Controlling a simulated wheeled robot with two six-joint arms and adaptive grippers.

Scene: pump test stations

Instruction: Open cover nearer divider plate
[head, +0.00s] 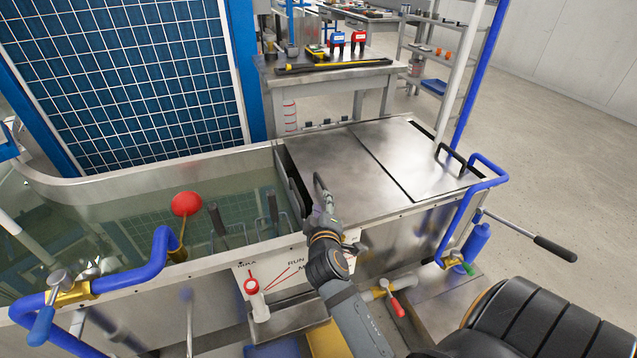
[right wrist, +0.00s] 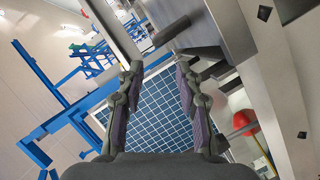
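Two flat metal covers lie closed side by side on the right part of the tank. The cover nearer the divider plate (head: 335,160) is the left one, with a dark curved handle (head: 319,186) at its front left. The other cover (head: 425,160) has a black handle (head: 451,157). The divider plate (head: 290,183) stands upright at the left cover's left edge. My right gripper (head: 325,205) is at the tank's front rim, close to the left cover's handle. In the right wrist view my right gripper (right wrist: 159,72) has its fingers apart with nothing between them. My left gripper is not in view.
Left of the divider is an open water tank (head: 120,178) with a red ball (head: 186,204). Blue pipes (head: 110,272) run along the front, and another blue pipe (head: 489,178) rises at the right. A bench (head: 335,80) with tools stands behind. The floor at right is clear.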

